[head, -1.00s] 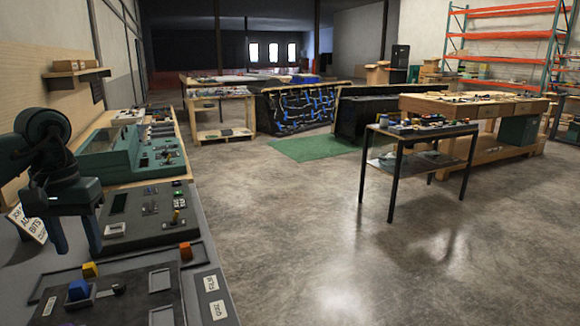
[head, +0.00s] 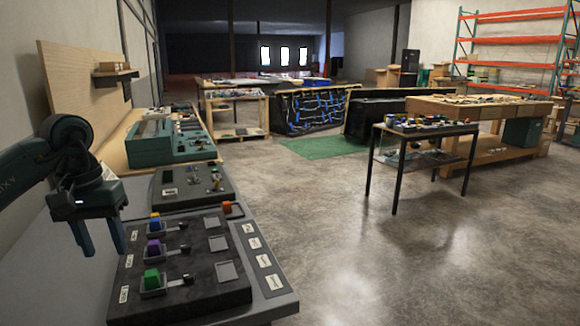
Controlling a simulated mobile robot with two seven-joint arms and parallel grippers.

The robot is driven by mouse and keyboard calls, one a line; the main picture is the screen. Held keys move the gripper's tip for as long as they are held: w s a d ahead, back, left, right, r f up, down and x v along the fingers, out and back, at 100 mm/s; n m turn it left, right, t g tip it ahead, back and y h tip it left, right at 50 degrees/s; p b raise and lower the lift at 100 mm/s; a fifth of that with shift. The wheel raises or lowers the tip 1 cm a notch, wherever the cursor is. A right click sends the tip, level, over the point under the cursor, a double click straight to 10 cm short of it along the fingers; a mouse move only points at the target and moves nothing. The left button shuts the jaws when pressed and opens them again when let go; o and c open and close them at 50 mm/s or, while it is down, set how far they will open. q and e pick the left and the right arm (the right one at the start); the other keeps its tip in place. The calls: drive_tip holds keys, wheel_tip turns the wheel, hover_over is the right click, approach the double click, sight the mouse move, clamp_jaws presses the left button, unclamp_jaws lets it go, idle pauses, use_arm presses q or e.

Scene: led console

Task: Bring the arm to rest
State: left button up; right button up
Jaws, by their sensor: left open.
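My left gripper (head: 97,238) hangs at the left of the head view, fingers pointing down and apart, with nothing between them. It is above the grey bench, just left of the dark console panel (head: 205,284). My right gripper is not in view.
A second console (head: 190,185) and a green-framed case (head: 160,143) stand farther along the bench. An orange block (head: 227,207) sits behind the panel. A small black-legged table (head: 418,158) stands on the right. The concrete floor (head: 370,260) between is clear.

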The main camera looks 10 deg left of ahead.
use_arm(q)
drive_tip(key=d+f+n+h, duration=0.1)
drive_tip(key=d+f+h, duration=0.15)
drive_tip(key=d, duration=0.35)
drive_tip(key=d+f+n+g+h, duration=0.1)
drive_tip(key=d+f+h, duration=0.15)
drive_tip(key=d, duration=0.45)
drive_tip(key=d+f+n+h, duration=0.1)
drive_tip(key=d+f+h, duration=0.1)
drive_tip(key=d+f, duration=0.3)
drive_tip(key=s+d+r+n+t+h+p, duration=0.25)
drive_tip(key=d+n+t+h, duration=0.45)
drive_tip(key=d+n+h, duration=1.15)
drive_tip(key=s+a+f+n+t+y, duration=0.1)
drive_tip(key=a+f+n+t+y, duration=0.4)
drive_tip(key=n, duration=0.6)
drive_tip(key=a+f+n+t+y, duration=0.1)
drive_tip(key=f+n+t+y, duration=0.15)
drive_tip(key=n+y, duration=0.65)
drive_tip(key=s+a+f+n+t+y, duration=0.1)
drive_tip(key=a+f+n+t+y, duration=0.3)
drive_tip(key=n, duration=0.9)
drive_tip(key=s+a+f+n+g+y, duration=0.2)
drive_tip(key=s+f+n+g+y, duration=0.2)
drive_tip(key=s+f+n+g, duration=0.3)
drive_tip(key=s+f+n, duration=0.4)
drive_tip(key=f, duration=0.2)
drive_tip(key=shift+a+n+y, duration=0.2)
drive_tip(key=shift+n+y, duration=0.15)
